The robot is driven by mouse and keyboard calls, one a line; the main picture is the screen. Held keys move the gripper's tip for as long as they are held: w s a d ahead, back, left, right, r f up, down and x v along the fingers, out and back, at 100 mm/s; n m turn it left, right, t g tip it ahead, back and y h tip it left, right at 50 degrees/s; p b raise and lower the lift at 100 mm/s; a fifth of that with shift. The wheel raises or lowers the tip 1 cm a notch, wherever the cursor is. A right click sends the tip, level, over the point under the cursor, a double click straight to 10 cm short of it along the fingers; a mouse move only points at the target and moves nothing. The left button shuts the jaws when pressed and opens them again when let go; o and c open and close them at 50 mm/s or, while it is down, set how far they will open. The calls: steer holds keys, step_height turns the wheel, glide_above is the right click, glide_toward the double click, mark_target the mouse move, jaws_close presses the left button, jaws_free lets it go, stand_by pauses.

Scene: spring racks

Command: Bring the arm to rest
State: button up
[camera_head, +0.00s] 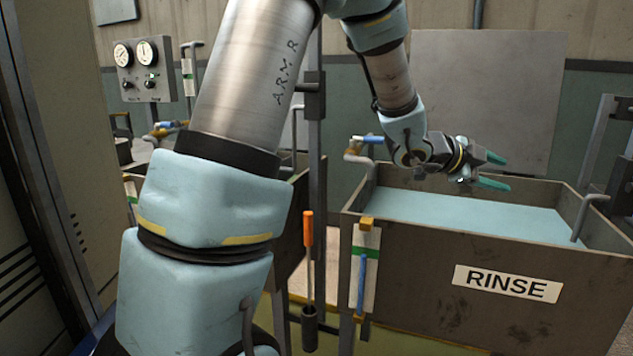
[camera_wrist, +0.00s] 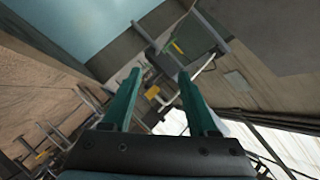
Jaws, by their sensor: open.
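My arm rises across the head view and bends down to my gripper (camera_head: 497,171), which hangs over the tank marked RINSE (camera_head: 400,295). The gripper is open, and its two green fingers point right. In the wrist view the gripper (camera_wrist: 162,95) shows its fingers apart with nothing between them. The fingers look clear of the tank's rim in the head view. Part of the tank's back edge is hidden behind the gripper.
The tank holds pale blue liquid (camera_head: 480,214). An orange-handled tool (camera_head: 308,228) stands upright in a dark holder left of it. A gauge panel (camera_head: 143,68) hangs on the back wall. A pale board (camera_head: 487,90) stands behind the tank. A bent pipe (camera_head: 590,215) rises at its right.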

steer(key=w+a+f+n+t+y+p, duration=0.1)
steer(key=w+a+n+y, duration=0.25)
steer(key=a, duration=0.45)
steer(key=w+a+f+n+t+y+p, duration=0.1)
steer(key=w+a+n+t+y, duration=0.15)
steer(key=a+n, duration=0.4)
steer(key=w+a+f+n+t+y+p, duration=0.1)
steer(key=w+a+f+n+y+p, duration=0.15)
steer(key=a, duration=0.75)
steer(key=s+a+f+n+g+y+p, duration=0.2)
steer(key=s+a+n+g+y, duration=0.3)
steer(key=s+a+n, duration=0.7)
steer(key=s+a+g, duration=0.1)
steer(key=s+a, duration=0.4)
steer(key=a, duration=0.1)
steer(key=shift+a+f+p, duration=0.2)
steer(key=shift+p, duration=0.1)
